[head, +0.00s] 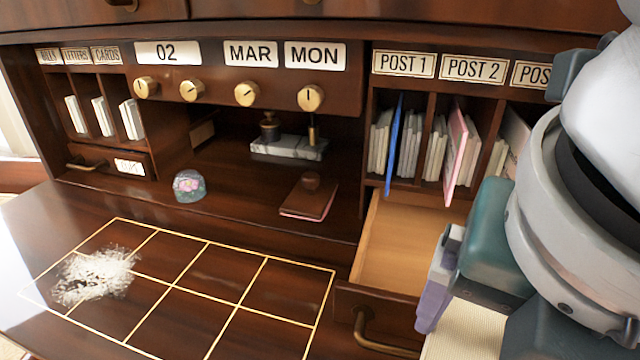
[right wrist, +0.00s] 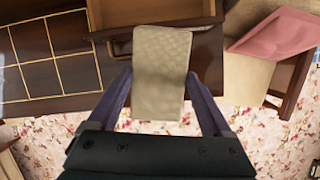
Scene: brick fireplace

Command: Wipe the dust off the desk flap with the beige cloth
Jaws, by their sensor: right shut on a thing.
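The dark wooden desk flap (head: 190,325) carries a gold-lined grid. A patch of whitish dust (head: 95,275) lies on the flap's left part. My right gripper (right wrist: 158,82) is shut on the beige cloth (right wrist: 163,50), which shows between its purple fingers in the right wrist view. In the head view the cloth (head: 468,335) is at the bottom right, partly hidden by my arm. It is right of the flap and well away from the dust. My left gripper is in neither view.
A drawer (head: 395,245) stands open between the flap and my right gripper. A glass paperweight (head: 189,186), a brown notebook (head: 308,198) and a stamp stand (head: 290,147) sit behind the flap. A chair with a pink item (right wrist: 280,32) shows at right in the wrist view.

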